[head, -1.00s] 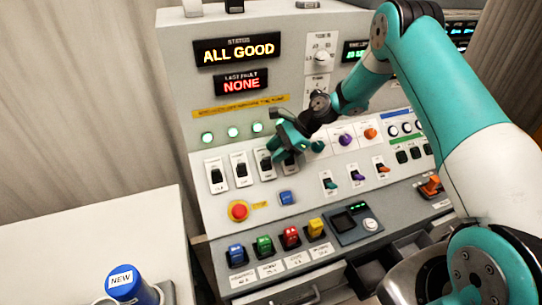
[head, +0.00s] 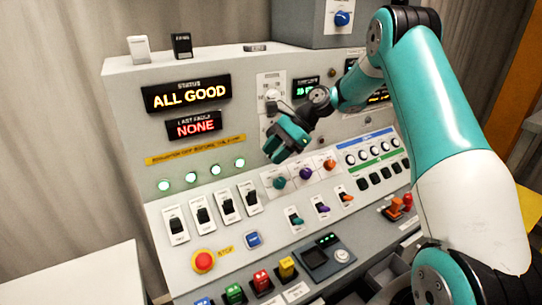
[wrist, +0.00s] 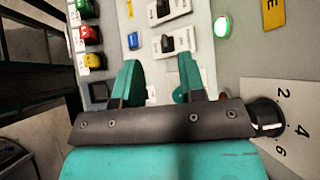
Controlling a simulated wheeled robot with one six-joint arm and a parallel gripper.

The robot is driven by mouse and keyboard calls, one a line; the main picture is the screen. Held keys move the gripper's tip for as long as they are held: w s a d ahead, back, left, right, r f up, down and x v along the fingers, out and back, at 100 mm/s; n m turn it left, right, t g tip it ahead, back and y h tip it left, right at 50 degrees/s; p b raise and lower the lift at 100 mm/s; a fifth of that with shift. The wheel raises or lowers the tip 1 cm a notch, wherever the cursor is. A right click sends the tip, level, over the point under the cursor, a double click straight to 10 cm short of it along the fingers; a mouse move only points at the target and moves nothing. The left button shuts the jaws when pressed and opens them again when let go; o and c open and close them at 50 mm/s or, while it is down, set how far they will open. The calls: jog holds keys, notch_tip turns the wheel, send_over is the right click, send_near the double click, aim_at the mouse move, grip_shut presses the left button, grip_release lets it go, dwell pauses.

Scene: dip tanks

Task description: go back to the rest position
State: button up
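My gripper (head: 283,146) is teal and hangs in front of the sloped grey control panel (head: 130,90), near the row of rocker switches (head: 227,205). In the wrist view its two fingers (wrist: 158,76) stand apart with nothing between them. It appears clear of the panel. My arm reaches in from the right and is bent high at the elbow. The status display (head: 188,96) reads ALL GOOD and the last fault display (head: 194,126) reads NONE. Several green lamps (head: 190,177) are lit above the switches.
A red stop button (head: 203,261) and a blue button (head: 253,240) sit below the switches. Coloured knobs (head: 305,174) and small toggles stand to the right. A white table top (head: 75,285) is at lower left. Open air lies in front of the panel.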

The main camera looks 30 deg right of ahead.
jog(key=shift+a, duration=0.1)
jog(key=s+a+r+n+g+h, duration=0.1)
jog(key=s+a+r+n, duration=0.4)
jog(key=s+a+n, duration=0.15)
jog(key=s+a+r+n+h, duration=0.1)
jog(key=s+a+r+n, duration=0.4)
jog(key=a, duration=0.3)
jog(key=s+a+r+n+h, duration=0.1)
jog(key=s+a+n, duration=0.3)
jog(key=s+n, duration=0.9)
jog(key=s+h, duration=0.1)
jog(key=s, duration=0.6)
jog(key=shift+s+r+g+h, duration=0.15)
jog(key=shift+s+g+h, duration=0.15)
jog(key=shift+h, duration=0.1)
